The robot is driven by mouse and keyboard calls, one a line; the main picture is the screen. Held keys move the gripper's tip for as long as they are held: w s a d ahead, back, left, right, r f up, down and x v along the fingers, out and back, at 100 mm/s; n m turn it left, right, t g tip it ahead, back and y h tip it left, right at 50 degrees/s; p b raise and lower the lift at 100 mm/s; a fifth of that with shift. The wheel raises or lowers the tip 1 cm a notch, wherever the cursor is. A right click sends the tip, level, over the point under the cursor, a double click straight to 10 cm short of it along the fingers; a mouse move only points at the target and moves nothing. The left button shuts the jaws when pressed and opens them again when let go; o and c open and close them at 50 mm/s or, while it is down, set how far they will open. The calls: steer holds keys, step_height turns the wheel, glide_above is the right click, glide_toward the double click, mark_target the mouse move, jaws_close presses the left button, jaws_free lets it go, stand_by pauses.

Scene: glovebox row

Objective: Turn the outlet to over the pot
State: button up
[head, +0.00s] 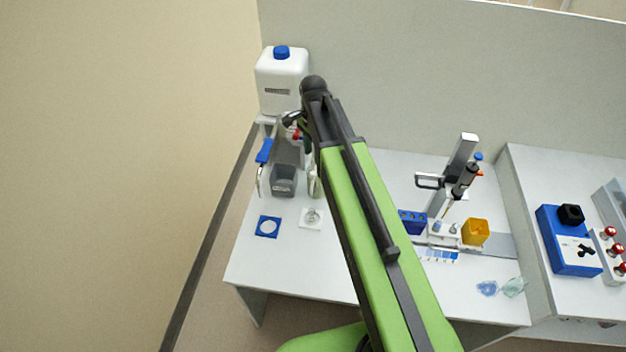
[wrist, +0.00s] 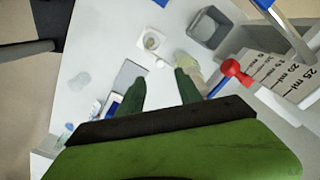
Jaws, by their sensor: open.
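In the wrist view a red-tipped part (wrist: 230,68) sticks out of a white body (wrist: 280,77) marked in ml; I cannot tell for sure whether it is the outlet. The red shows small beside my gripper in the head view (head: 296,134). A grey square open container (head: 284,181) stands below it on the bench, also in the wrist view (wrist: 208,29). A small clear round vessel (head: 312,215) stands on a white square. I cannot tell which is the pot. My gripper (wrist: 158,79) is open and empty, its dark green fingers left of the red tip, apart from it.
A white canister (head: 282,83) with a blue cap stands at the back left. A blue lever-like part (head: 264,151) shows below it. A blue square with a white disc (head: 268,227) lies in front. A pipette stand (head: 455,180) and yellow box (head: 475,232) are to the right.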

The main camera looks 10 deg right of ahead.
mark_target(314, 173)
step_height(314, 173, down, 9)
steer(key=b, duration=0.7)
steer(key=shift+r, duration=0.1)
jaws_close()
stand_by(0.8)
